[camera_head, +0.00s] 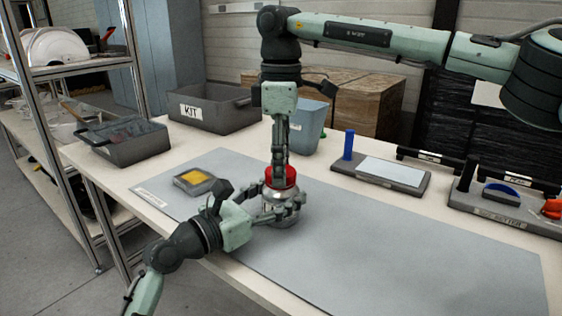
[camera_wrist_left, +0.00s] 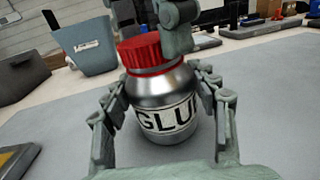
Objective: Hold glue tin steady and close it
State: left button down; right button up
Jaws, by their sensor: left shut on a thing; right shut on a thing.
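The glue tin is a silver tin (camera_head: 279,212) with a red lid (camera_head: 289,177), standing upright on the grey mat (camera_head: 400,235). In the left wrist view the tin (camera_wrist_left: 166,100) shows a "GLU" label, and the ribbed red lid (camera_wrist_left: 143,53) sits on its neck, looking slightly tilted. My left gripper (camera_head: 278,207) is shut around the tin's body from the side, with one finger on each side of it. My right gripper (camera_head: 280,172) comes down from above and is shut on the red lid. Its fingers hide part of the lid, so I cannot tell how tightly it sits.
A small grey block with a yellow top (camera_head: 195,181) lies left of the tin. A grey KIT bin (camera_head: 215,108), a dark tray (camera_head: 125,141) and a blue-grey bin (camera_head: 308,125) stand behind. Fixtures (camera_head: 380,175) line the back right. The mat's right side is clear.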

jog(key=m, duration=0.3)
jog(key=shift+s+a+r, duration=0.1)
jog(key=shift+a, duration=0.05)
jog(key=shift+m, duration=0.8)
jog(key=o, duration=0.7)
jog(key=shift+r, duration=2.2)
jog(key=shift+c, duration=0.5)
